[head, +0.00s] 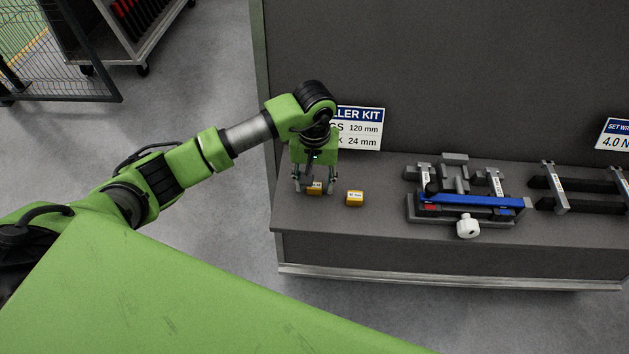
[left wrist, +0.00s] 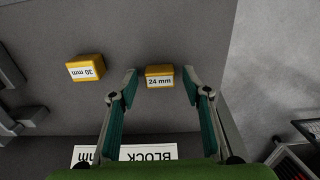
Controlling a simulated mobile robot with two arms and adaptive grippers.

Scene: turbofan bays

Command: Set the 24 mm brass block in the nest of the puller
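The 24 mm brass block (head: 314,189) sits on the grey shelf at its left end. It also shows in the left wrist view (left wrist: 160,77), with its label facing the camera. My left gripper (head: 314,190) points down over it. In the left wrist view the fingers (left wrist: 160,73) are open, one on each side of the block, with a gap on both sides. The puller (head: 470,205), with a blue bar and a white knob, lies further right on the shelf. I cannot make out its nest clearly. My right gripper is not in view.
A yellow block marked 30 mm (left wrist: 85,68) stands close by, also seen in the head view (head: 354,198). A kit sign (head: 360,128) leans at the back wall. A grey frame (head: 580,188) lies right of the puller. The shelf between 30 mm block and puller is clear.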

